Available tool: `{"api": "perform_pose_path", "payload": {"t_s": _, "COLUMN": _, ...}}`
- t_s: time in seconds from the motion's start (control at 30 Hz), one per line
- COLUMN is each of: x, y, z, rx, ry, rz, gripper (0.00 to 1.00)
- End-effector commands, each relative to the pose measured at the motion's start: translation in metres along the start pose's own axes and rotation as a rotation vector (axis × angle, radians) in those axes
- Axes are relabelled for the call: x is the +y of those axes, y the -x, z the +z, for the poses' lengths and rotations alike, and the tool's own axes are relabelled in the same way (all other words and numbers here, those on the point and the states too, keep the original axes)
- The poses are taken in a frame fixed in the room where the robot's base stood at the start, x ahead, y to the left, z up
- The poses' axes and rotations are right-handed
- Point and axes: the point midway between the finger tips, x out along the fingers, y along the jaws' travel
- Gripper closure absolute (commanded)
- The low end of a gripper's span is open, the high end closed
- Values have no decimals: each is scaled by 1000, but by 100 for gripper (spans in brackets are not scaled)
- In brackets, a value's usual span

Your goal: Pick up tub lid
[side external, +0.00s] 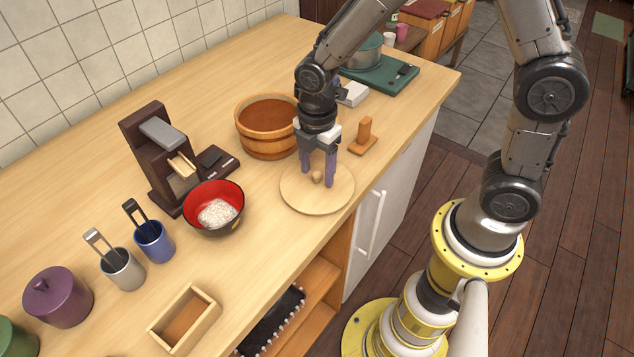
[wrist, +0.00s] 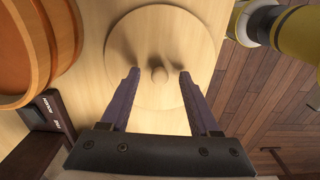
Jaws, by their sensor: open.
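The tub lid (side external: 301,201) is a round, pale wooden disc with a small knob (side external: 317,177) in its middle. It lies flat on the wooden counter, in front of the wooden tub. In the wrist view the lid (wrist: 134,40) fills the upper middle, and its knob (wrist: 159,75) shows between and slightly beyond the fingertips. My gripper (side external: 318,184) points down over the lid with its two purple fingers apart. In the wrist view my gripper (wrist: 158,73) is open and empty, one finger on each side of the knob. I cannot tell whether the fingertips touch the lid.
The wooden tub (side external: 267,140) with brown contents stands behind the lid. A red bowl (side external: 228,222) of rice is to the left, and a small wooden stand (side external: 364,137) is to the right. The counter's front edge runs close to the lid. Bare counter lies at the lid's lower left.

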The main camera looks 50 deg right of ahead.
Motion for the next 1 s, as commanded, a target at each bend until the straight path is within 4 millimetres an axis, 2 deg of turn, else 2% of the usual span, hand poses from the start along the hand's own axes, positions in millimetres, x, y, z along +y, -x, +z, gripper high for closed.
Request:
{"api": "perform_pose_path", "payload": {"t_s": 0.17, "x": 0, "y": 0, "z": 0, "rx": 0, "ry": 0, "rz": 0, "gripper": 39}}
{"api": "perform_pose_path", "payload": {"t_s": 0.5, "x": 0, "y": 0, "z": 0, "rx": 0, "ry": 0, "rz": 1, "gripper": 100}}
{"api": "perform_pose_path", "payload": {"t_s": 1.0, "x": 1, "y": 3, "z": 0, "rx": 1, "ry": 0, "rz": 3, "gripper": 100}}
